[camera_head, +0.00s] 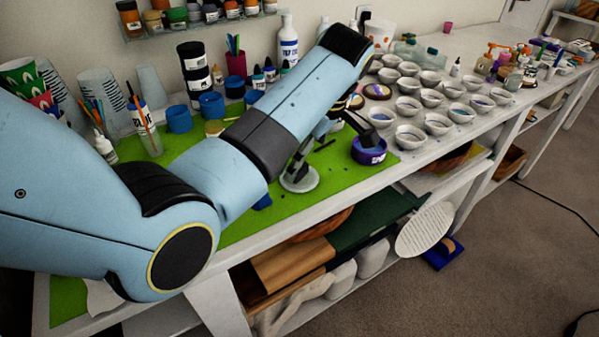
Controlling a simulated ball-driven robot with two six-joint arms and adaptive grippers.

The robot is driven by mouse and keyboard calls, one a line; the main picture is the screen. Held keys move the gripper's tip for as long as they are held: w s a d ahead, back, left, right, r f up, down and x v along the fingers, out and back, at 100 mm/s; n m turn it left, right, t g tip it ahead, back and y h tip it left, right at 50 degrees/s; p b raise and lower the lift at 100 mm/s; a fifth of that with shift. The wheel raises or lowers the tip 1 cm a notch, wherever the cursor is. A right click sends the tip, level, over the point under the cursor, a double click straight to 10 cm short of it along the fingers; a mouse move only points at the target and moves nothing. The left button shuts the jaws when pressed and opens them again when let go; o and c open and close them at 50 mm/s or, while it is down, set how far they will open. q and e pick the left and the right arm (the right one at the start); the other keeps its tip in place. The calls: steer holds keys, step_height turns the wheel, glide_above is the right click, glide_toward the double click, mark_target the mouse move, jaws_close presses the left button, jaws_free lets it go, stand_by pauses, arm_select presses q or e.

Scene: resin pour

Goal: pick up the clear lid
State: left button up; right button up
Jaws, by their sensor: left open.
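A pale, see-through round disc (299,183), which looks like the clear lid, lies on the green mat (330,168) near the table's front edge. My left gripper (336,148) reaches down from the raised wrist, with its fingers spread apart and nothing seen between them. One finger is over or just behind the disc; I cannot tell if it touches. The other finger is beside a purple labelled tub (369,151). My left arm hides much of the mat. My right gripper is not in view.
Several small white bowls (437,124) crowd the table right of the mat. Blue cups (211,104), a cup of brushes (147,130) and bottles (289,42) stand behind my arm. A lower shelf holds boards (290,268). Some mat in front of the disc is bare.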

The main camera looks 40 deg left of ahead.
mark_target(299, 174)
arm_select(q)
steer(key=shift+a+f, duration=0.2)
steer(key=shift+f, duration=0.2)
steer(key=x, duration=0.4)
steer(key=shift+w+f, duration=0.25)
steer(key=shift+w, duration=0.1)
steer(key=shift+f, duration=0.3)
steer(key=shift+c, duration=0.4)
steer(key=c, duration=0.9)
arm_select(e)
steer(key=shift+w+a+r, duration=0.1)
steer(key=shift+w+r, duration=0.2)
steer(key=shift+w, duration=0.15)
